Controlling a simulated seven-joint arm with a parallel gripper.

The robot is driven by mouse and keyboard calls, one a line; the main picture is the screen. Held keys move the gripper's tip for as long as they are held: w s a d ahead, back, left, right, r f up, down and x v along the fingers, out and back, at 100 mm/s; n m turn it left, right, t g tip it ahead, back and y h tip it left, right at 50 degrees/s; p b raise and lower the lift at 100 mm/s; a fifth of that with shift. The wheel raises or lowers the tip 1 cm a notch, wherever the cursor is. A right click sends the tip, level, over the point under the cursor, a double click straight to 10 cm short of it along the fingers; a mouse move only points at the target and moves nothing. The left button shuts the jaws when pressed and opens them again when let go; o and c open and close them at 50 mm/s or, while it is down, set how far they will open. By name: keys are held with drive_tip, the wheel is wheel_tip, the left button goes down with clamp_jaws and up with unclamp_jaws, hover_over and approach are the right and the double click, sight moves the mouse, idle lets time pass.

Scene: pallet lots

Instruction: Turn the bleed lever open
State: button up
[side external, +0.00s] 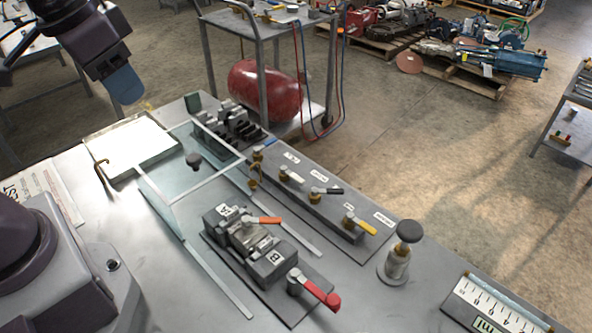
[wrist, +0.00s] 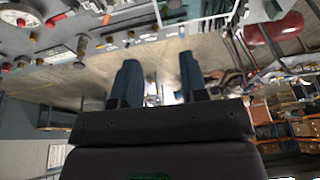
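Several small levers sit on a long grey valve block (side external: 312,207) on the bench, among them a black-handled lever (side external: 327,190) and a yellow-handled lever (side external: 360,224). Their white labels are too small to read, so I cannot tell which is the bleed lever. A separate dark plate (side external: 270,262) carries a twin block with an orange lever (side external: 263,220) and a red lever (side external: 318,292). My gripper (side external: 122,85) is high at the upper left, apart from all levers. In the wrist view my gripper (wrist: 157,72) has its blue fingers apart with nothing between them.
A black-knobbed post (side external: 398,252) stands right of the valve block, and a scale (side external: 497,307) lies at the front right. A cart with a red tank (side external: 262,88) is behind.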

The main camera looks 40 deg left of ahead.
drive_tip(key=w+d+f+m+g, duration=0.3)
drive_tip(key=w+f+m, duration=0.25)
drive_tip(key=w, duration=0.45)
drive_tip(key=m, duration=1.2)
approach(297, 177)
wheel_tip(297, 177, down, 8)
drive_tip(key=shift+w+a+f, duration=0.1)
drive_tip(key=shift+w+f, duration=0.05)
clamp_jaws()
